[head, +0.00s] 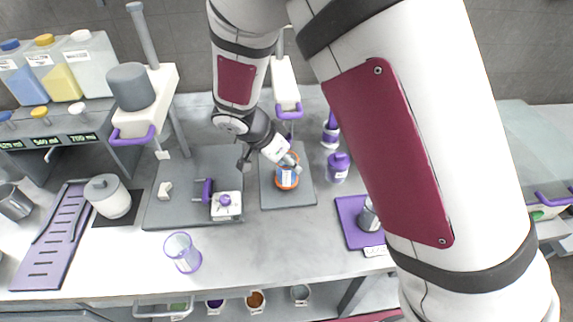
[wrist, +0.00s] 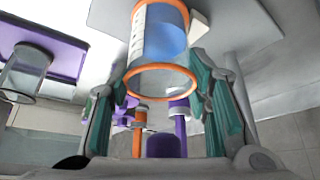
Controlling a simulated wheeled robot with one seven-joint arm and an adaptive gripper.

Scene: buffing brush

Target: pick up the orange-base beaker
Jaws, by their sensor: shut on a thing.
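The orange-base beaker (head: 287,183) is a clear vessel with orange rings and blue contents, over the small grey mat (head: 270,202) at the centre of the bench in the head view. In the wrist view the beaker (wrist: 162,42) shows both orange rings, blue contents and a white label. My gripper (head: 288,165) reaches it from the upper left in the head view. In the wrist view the teal finger pads of my gripper (wrist: 165,88) are on either side of the beaker, shut on it. I cannot tell whether its base touches the mat.
A purple-rimmed beaker (head: 183,253) stands near the front edge. A purple bottle (head: 338,167) stands just right of the mat. A metal cup (head: 369,216) sits on a purple pad (head: 350,236). A larger grey mat (head: 165,212) with small equipment lies left. The front centre is clear.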

